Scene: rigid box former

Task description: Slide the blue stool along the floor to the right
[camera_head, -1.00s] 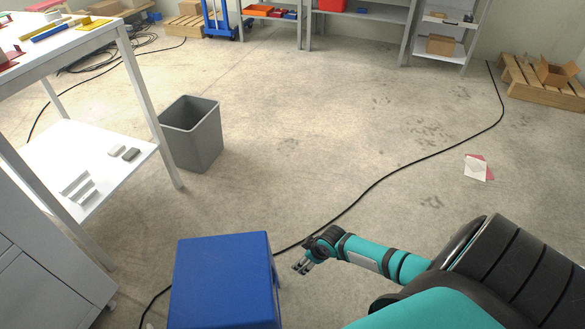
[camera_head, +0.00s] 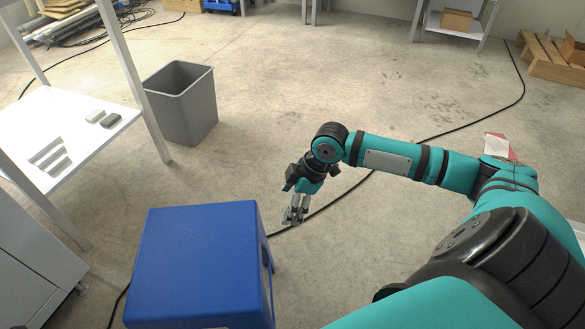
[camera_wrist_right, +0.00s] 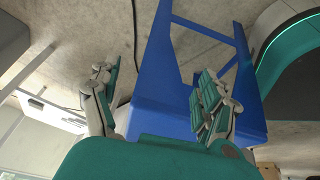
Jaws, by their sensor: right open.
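The blue stool (camera_head: 197,262) stands upright on the floor at the bottom left of centre in the head view, its flat square top facing up. In the right wrist view the stool (camera_wrist_right: 163,118) shows its top edge and open frame legs behind the fingers. My right gripper (camera_head: 295,210) is open and empty, pointing down just beyond the stool's far right corner. In the right wrist view its fingers (camera_wrist_right: 160,90) are spread apart, with part of the stool showing between them. I cannot tell whether a finger touches the stool. My left gripper is not in view.
A grey bin (camera_head: 186,105) stands beyond the stool, beside a white shelf table (camera_head: 75,130) on the left. A black cable (camera_head: 440,135) crosses the floor behind the stool. Papers (camera_head: 497,146) lie behind my right arm.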

